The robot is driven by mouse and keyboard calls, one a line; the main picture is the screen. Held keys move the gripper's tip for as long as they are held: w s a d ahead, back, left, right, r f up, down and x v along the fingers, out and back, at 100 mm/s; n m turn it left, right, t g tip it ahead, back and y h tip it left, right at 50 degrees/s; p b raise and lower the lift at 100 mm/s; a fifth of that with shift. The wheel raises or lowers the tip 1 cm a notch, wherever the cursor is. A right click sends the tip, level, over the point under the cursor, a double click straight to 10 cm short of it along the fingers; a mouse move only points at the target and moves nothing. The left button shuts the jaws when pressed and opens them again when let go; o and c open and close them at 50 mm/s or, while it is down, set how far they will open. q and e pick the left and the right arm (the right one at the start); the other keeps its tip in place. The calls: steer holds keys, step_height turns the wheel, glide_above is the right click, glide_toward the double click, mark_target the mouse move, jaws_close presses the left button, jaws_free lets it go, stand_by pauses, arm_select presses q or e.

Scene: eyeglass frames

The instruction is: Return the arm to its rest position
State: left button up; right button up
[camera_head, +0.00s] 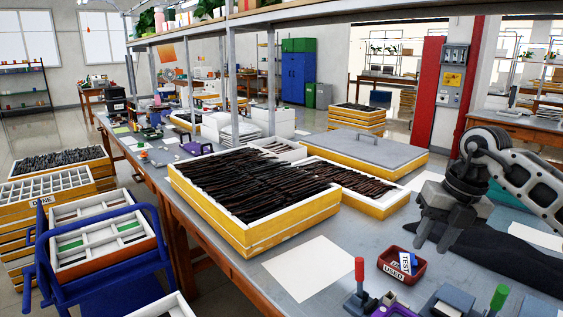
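My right gripper (433,243) hangs from the white and grey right arm (520,180) at the right side of the head view. Its dark fingers point down and stand apart, with nothing seen between them. It is above the workbench (345,237), close to a dark grey cloth-like piece (490,255). My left arm and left gripper are not in view.
A yellow-sided tray of dark eyeglass frames (262,238) stands mid-bench, with a lidded box (365,147) behind. A red dish marked USED (402,268) and a red-handled tool (359,270) are at the front. A paper sheet (303,265) lies flat. A blue cart (100,262) stands left.

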steer(key=s+a+f+n+y, duration=0.1)
steer(key=s+a+f+y, duration=0.15)
steer(key=a, duration=0.45)
steer(key=s+a+f+g+y, duration=0.1)
steer(key=s+a+f+y, duration=0.1)
steer(key=a+y, duration=0.3)
steer(key=s+a+f+n+y, duration=0.1)
steer(key=s+a+f+y, duration=0.1)
steer(key=a, duration=0.6)
steer(key=s+a+r+m+t+y, duration=0.3)
steer(key=s+a+m+t+y, duration=0.15)
steer(key=a+m+y, duration=0.3)
steer(key=s+d+f+m+t+h, duration=0.3)
steer(key=d+f+m+t+h, duration=0.8)
steer(key=m, duration=1.1)
steer(key=s+d+f+m+g+h, duration=0.2)
steer(key=s+f+m+g+h, duration=0.2)
steer(key=s+f, duration=0.6)
steer(key=shift+s+d+f+m+g+h, duration=0.15)
steer(key=shift+f+m+g+h, duration=0.3)
steer(key=shift+f, duration=0.35)
